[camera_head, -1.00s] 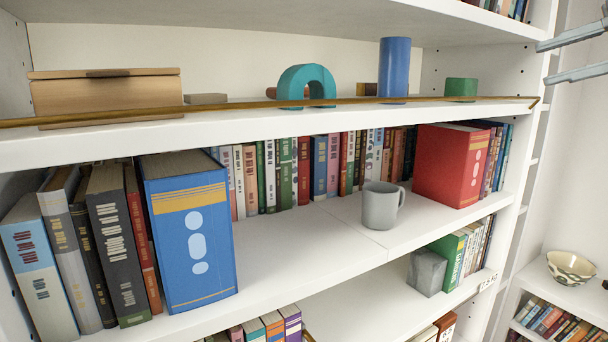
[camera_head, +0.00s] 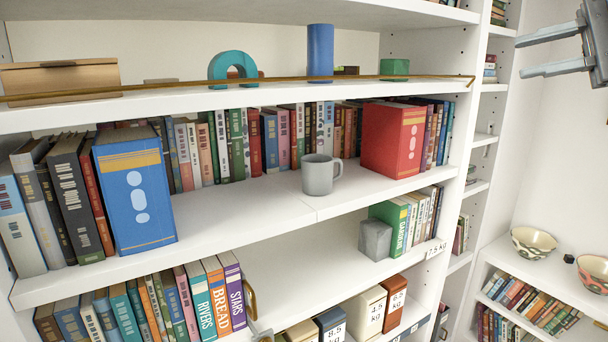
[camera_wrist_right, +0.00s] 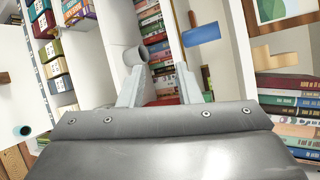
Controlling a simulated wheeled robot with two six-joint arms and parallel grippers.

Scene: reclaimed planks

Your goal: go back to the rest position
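My right gripper (camera_head: 517,58) hangs in the upper right of the head view, in front of the pale wall and right of the shelf unit. Its two grey fingers are spread apart with nothing between them. The fingers also show spread and empty in the right wrist view (camera_wrist_right: 160,82).
The white bookcase holds a grey mug (camera_head: 318,176), blue box (camera_head: 135,198), red box (camera_head: 392,140) and books. A brass rail (camera_head: 200,87) crosses the upper shelf's front. Bowls (camera_head: 533,243) stand on a low bookcase at right.

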